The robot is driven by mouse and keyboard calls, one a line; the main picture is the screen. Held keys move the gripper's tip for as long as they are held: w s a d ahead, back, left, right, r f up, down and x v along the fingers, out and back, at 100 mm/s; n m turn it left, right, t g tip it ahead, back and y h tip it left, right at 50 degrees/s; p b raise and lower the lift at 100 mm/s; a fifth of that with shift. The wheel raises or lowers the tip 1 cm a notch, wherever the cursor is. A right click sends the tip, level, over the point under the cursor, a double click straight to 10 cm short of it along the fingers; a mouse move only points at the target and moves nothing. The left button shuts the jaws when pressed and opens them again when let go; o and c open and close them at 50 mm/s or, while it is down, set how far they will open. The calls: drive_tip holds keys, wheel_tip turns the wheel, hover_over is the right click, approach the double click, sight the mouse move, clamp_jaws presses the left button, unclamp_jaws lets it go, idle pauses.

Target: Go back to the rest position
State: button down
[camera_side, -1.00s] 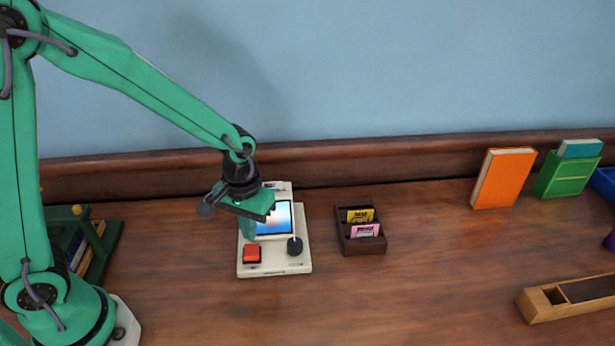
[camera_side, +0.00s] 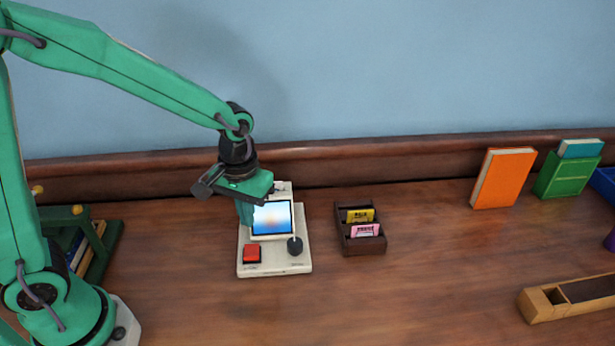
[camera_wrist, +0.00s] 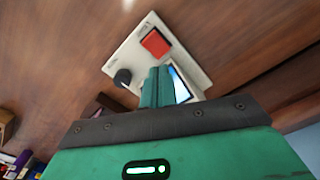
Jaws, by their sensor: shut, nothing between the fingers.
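My gripper (camera_side: 244,213) is shut and empty. In the side view it hangs above the back left part of a white console, just left of its lit screen. The wrist view shows its closed green fingers (camera_wrist: 157,87) in front of the console, covering part of the screen. The white console (camera_side: 288,266) carries a lit screen (camera_side: 271,218), a red button (camera_side: 251,253) and a black knob (camera_side: 295,246). In the wrist view the red button (camera_wrist: 155,43) and black knob (camera_wrist: 123,77) are both clear of the fingers.
A dark wooden box (camera_side: 362,247) with yellow and pink packets stands right of the console. An orange book (camera_side: 502,178) and a green box (camera_side: 567,174) stand at the back right. A wooden tray (camera_side: 537,306) lies front right. A green rack (camera_side: 104,246) stands left.

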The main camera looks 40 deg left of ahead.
drive_tip(key=s+a+r+m+t, duration=0.1)
drive_tip(key=s+a+r+t, duration=0.1)
drive_tip(key=s+r, duration=0.4)
drive_tip(key=s+a+r+m+t, duration=0.2)
drive_tip(key=s+a+r, duration=0.3)
drive_tip(key=r, duration=0.3)
drive_tip(key=shift+s+a+t, duration=0.25)
drive_tip(key=shift+s+t, duration=0.1)
drive_tip(key=shift+t, duration=0.45)
